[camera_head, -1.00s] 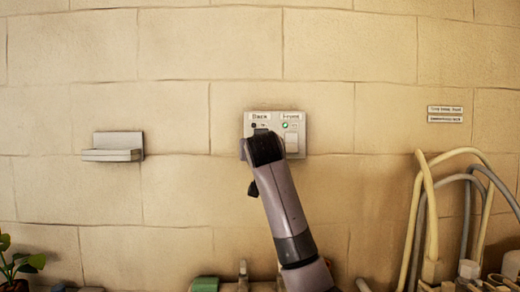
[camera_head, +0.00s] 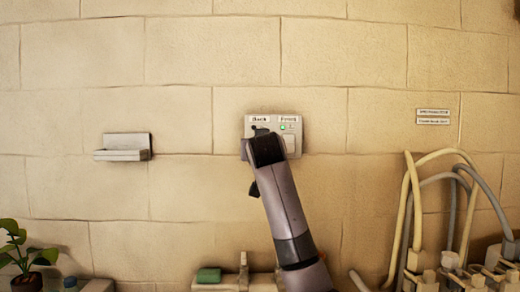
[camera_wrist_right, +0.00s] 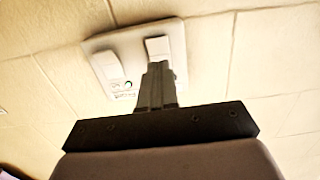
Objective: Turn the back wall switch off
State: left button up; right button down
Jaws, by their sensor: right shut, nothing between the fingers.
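A pale switch panel (camera_head: 273,121) is fixed to the wall, with a "Back" label on the left and a "Front" label on the right. The lamp under "Back" looks dark; the lamp under "Front" is lit green. My right gripper (camera_wrist_right: 158,68) is shut and empty, its tips at the back switch (camera_wrist_right: 158,47); I cannot tell whether they touch it. My right arm hides most of that switch in the head view. The front switch (camera_wrist_right: 107,65) is clear of the gripper in the wrist view. My left gripper is out of view.
A small wall shelf (camera_head: 123,147) is to the left of the panel. Hoses (camera_head: 445,190) rise at the right, below two small label plates (camera_head: 433,117). A potted plant (camera_head: 24,250) and a green sponge-like block (camera_head: 208,275) are at the bottom. The wall around the panel is bare.

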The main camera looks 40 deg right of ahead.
jog(key=b+v, duration=0.1)
jog(key=v, duration=0.7)
jog(key=shift+s+a+b, duration=0.2)
jog(key=shift+b, duration=0.2)
jog(key=shift+f, duration=0.1)
